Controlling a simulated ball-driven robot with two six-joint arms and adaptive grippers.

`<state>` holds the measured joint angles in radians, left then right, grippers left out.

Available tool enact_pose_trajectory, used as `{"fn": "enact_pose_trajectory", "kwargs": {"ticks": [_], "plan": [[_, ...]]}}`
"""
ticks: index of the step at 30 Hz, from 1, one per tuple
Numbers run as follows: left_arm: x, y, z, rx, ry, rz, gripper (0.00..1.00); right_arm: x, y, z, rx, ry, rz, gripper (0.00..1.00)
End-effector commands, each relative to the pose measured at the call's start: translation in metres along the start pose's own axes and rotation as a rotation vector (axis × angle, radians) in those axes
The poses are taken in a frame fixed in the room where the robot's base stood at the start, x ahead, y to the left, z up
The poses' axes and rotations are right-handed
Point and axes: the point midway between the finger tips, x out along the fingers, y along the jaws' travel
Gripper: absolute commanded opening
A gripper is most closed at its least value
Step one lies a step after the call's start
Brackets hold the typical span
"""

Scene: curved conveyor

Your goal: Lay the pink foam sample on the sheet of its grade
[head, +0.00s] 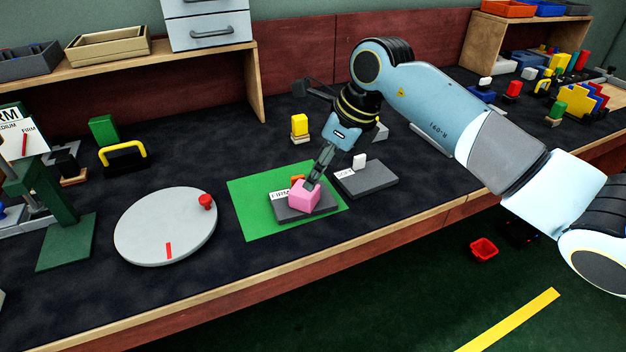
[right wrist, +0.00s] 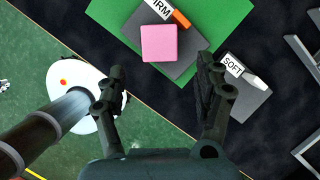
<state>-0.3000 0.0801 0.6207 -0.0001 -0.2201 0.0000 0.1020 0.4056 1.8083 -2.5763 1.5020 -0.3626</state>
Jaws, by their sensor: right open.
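The pink foam sample (head: 304,196) is a small cube resting on the dark grey sheet labelled FIRM (head: 288,215), which lies on a green mat (head: 246,222). In the right wrist view the pink sample (right wrist: 158,43) sits on the bare grey of the FIRM sheet (right wrist: 187,62), beside its label. My right gripper (head: 312,183) is open, close above the sample in the head view; in the wrist view its fingers (right wrist: 160,75) are apart with nothing between them. The sheet labelled SOFT (head: 368,182) lies to the right. At far left a dial (head: 22,140) reads FIRM and MEDIUM, with a red needle near FIRM.
A grey round plate (head: 150,230) with a red knob (head: 206,201) lies left of the mat. A yellow-handled item (head: 123,154) and a green block (head: 103,129) stand behind it. The table's wooden front edge runs close below the mat. A red bin (head: 483,249) is on the floor.

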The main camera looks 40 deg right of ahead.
Motion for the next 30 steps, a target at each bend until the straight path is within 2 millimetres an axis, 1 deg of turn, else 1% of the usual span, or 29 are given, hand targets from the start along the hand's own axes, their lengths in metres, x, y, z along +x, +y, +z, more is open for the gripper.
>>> {"fn": "enact_pose_trajectory", "kwargs": {"ticks": [1,3,6,10,14,28,30], "plan": [[-0.001,0.0,0.0,0.0,0.0,0.0,0.0,-0.013,-0.001,0.0,-0.005,0.0,-0.004,0.7],[-0.002,0.0,0.0,0.0,0.0,0.0,0.0,-0.027,-0.001,0.0,-0.004,0.0,-0.004,0.7],[-0.002,0.0,0.0,0.0,0.0,0.0,0.0,-0.043,-0.001,0.0,-0.003,0.001,-0.003,0.7],[-0.002,0.0,-0.001,0.0,0.0,0.0,0.0,-0.055,0.0,-0.001,-0.001,0.002,0.0,0.7],[-0.002,0.0,-0.001,0.0,0.0,0.0,0.0,-0.059,0.0,0.0,0.0,0.001,0.0,0.7],[-0.002,0.0,0.0,0.0,0.0,0.0,0.0,-0.059,0.0,0.0,0.0,0.0,0.001,0.7],[-0.002,0.0,0.0,0.0,0.0,0.0,0.0,-0.058,0.003,0.002,0.0,-0.013,0.009,0.7]]}}
